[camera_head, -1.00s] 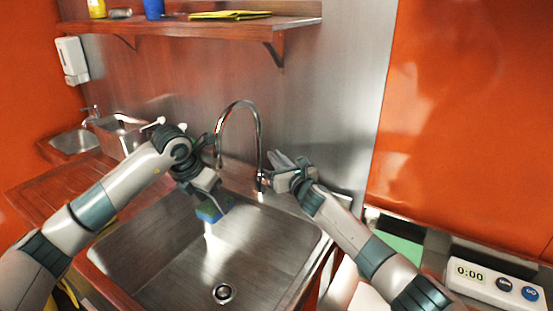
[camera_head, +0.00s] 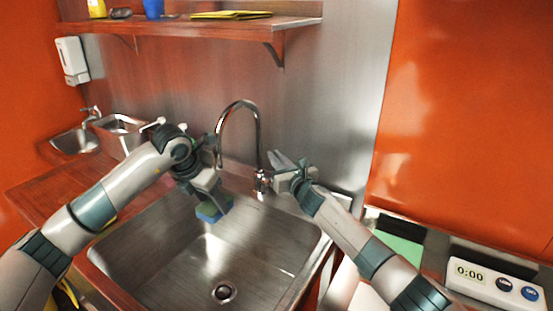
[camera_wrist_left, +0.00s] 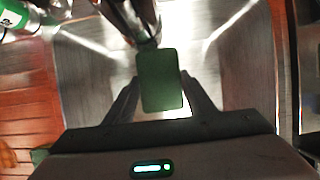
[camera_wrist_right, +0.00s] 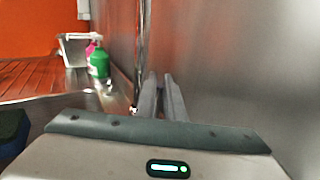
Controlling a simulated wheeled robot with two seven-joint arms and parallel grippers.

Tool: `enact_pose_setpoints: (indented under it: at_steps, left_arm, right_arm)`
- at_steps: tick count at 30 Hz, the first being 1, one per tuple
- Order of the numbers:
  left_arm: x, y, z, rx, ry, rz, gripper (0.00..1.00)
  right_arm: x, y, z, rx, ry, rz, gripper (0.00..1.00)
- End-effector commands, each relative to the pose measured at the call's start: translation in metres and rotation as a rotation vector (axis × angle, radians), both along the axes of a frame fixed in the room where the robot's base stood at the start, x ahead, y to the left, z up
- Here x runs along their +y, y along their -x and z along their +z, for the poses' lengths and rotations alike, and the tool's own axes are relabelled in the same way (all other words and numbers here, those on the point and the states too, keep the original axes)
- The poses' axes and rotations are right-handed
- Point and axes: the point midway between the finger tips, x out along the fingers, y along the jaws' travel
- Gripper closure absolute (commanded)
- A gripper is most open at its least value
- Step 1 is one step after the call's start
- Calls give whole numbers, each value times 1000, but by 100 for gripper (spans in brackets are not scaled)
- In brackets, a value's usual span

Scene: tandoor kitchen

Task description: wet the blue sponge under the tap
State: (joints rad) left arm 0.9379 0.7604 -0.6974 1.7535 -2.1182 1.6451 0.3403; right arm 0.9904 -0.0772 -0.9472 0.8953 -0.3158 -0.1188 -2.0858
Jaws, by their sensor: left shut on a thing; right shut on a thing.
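The blue sponge (camera_head: 210,212) has a green face, which fills the middle of the left wrist view (camera_wrist_left: 160,80). My left gripper (camera_head: 211,200) is shut on the sponge and holds it above the sink basin (camera_head: 165,260). The curved chrome tap (camera_head: 240,104) stands behind the basin, its spout end close to the sponge in the left wrist view (camera_wrist_left: 135,22). My right gripper (camera_head: 277,163) is shut at the tap's right side, by its base (camera_head: 262,182). Its fingers are nearly together in the right wrist view (camera_wrist_right: 161,95); the gripped part, apparently the tap lever, is hidden. No water stream shows clearly.
A wooden shelf (camera_head: 190,27) hangs above, with a blue cup (camera_head: 153,9) and a yellow cloth (camera_head: 230,15). A green bottle (camera_wrist_right: 98,63) stands left of the tap. A timer (camera_head: 495,285) is at the right. The basin around the drain (camera_head: 224,292) is empty.

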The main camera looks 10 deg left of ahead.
Motion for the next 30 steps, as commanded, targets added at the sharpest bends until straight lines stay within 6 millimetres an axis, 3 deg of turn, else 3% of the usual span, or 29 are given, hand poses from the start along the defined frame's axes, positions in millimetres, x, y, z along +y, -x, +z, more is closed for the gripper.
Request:
enact_pose_setpoints:
  at_steps: [22,24,25,30]
  left_arm:
    - [0,0,0,0,0,0,68]
    - [0,0,0,0,0,0,68]
    - [0,0,0,0,0,0,68]
    - [0,0,0,0,0,0,68]
  right_arm:
    - [5,12,-1,-118,41,1,100]
    - [4,12,-1,-118,41,1,77]
    - [4,12,-1,-118,41,1,73]
    - [4,12,-1,-117,42,1,73]
